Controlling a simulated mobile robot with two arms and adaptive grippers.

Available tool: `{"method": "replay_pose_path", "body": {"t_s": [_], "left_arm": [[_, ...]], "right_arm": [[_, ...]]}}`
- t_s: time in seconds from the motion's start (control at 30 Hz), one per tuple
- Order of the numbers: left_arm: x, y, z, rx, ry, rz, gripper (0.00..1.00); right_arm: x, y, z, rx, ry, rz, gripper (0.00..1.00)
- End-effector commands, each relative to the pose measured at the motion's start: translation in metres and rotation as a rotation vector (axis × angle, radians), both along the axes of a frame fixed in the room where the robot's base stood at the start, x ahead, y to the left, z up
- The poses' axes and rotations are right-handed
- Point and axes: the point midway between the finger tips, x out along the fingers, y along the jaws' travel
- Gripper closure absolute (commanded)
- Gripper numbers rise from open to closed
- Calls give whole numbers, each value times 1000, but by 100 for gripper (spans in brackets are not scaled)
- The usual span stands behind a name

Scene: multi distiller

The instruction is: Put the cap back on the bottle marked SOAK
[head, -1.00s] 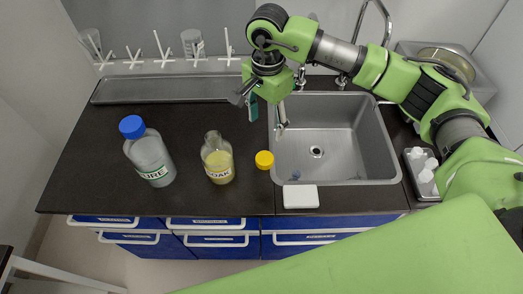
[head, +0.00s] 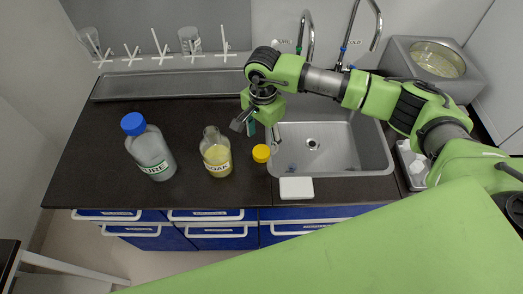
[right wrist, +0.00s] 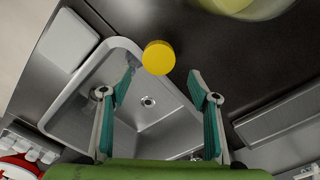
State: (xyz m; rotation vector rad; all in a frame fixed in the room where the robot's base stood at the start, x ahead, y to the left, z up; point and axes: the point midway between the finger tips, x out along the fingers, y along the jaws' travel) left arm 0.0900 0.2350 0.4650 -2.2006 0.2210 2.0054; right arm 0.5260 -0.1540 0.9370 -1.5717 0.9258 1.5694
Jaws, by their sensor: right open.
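The bottle marked SOAK (head: 216,157) stands uncapped and upright on the dark counter, with yellowish contents; its label partly shows as "OAK". A yellow cap (head: 261,153) lies on the counter just right of it, beside the sink. My right gripper (head: 243,126) is above the counter, behind the cap, open and empty. In the right wrist view the cap (right wrist: 158,58) shows beyond and between the open fingertips (right wrist: 162,76), with a gap to them. A yellowish part of the bottle (right wrist: 245,6) shows at the top edge. My left gripper is out of view.
A larger bottle with a blue cap (head: 150,150) stands at the left. The sink (head: 377,168) is right of the cap, with a white block (head: 296,188) in front of it. A metal tray (head: 165,85) and white pegs are at the back.

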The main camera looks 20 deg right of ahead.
Motion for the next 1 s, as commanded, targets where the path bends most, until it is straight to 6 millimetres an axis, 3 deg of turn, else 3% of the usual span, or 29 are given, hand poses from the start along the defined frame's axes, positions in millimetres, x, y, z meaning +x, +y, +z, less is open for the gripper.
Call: {"method": "replay_pose_path", "body": {"t_s": [0.27, 0.5, 0.7, 1.0], "left_arm": [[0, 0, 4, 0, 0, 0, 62], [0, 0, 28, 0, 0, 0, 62], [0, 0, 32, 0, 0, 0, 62], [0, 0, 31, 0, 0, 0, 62]], "right_arm": [[-2, 1, -3, 0, 4, 0, 44], [-8, 6, -31, -1, 8, -2, 44], [-6, 6, -51, 0, 2, -1, 44], [-6, 5, -52, 0, 1, 0, 44]]}}
